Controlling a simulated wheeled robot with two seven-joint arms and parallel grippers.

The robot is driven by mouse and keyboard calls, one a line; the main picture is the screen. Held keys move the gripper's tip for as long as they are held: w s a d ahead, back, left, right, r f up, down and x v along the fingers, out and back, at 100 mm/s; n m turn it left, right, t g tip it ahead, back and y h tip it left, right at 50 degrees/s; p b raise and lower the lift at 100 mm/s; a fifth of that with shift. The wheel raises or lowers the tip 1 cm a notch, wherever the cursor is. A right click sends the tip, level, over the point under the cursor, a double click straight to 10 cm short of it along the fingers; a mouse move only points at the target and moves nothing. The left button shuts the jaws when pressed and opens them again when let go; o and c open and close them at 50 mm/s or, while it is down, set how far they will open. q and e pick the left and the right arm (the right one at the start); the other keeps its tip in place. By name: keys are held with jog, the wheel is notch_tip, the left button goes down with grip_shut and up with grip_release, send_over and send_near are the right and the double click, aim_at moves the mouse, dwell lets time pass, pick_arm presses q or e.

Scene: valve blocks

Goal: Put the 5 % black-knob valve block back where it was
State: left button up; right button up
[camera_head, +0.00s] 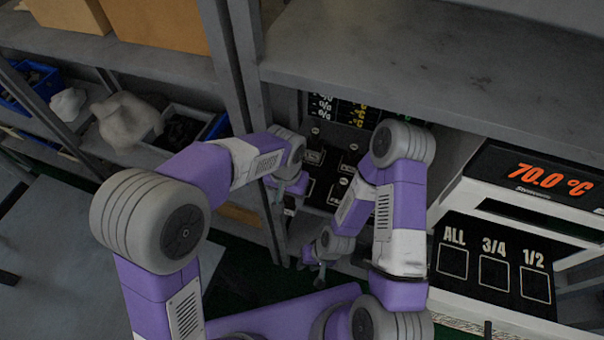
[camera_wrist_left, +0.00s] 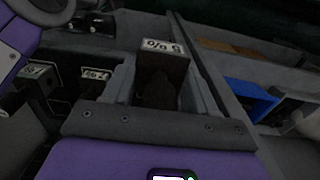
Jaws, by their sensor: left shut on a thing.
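In the left wrist view, a dark valve block with a white "5 %" label (camera_wrist_left: 162,47) sits between the fingers of my left gripper (camera_wrist_left: 165,85). The label reads upside down there, and I cannot make out the knob. In the head view my left gripper (camera_head: 288,185) is at the left side of the dark valve-block rack, and the held block cannot be told apart from it. My right gripper (camera_head: 318,263) hangs lower, in front of the shelf, with nothing visible in it; its finger opening is too small to judge.
Other labelled valve blocks (camera_wrist_left: 40,77) stand left of the held one in the left wrist view. A label panel (camera_head: 340,107) is behind the rack. A heater display (camera_head: 540,180) reading 70.0 °C is at right. A shelf board (camera_head: 400,60) overhangs. A blue bin (camera_wrist_left: 248,98) lies right.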

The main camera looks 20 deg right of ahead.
pick_arm(q)
jog(key=w+d, duration=0.6)
jog(key=w, duration=0.3)
notch_tip(320, 180, down, 7)
jog(key=shift+w+r, duration=0.15)
jog(key=shift+r, duration=0.05)
jog(key=shift+w+d+f, duration=0.2)
jog(key=shift+f, duration=0.15)
jog(key=o, duration=1.2)
jog(key=shift+o, duration=0.2)
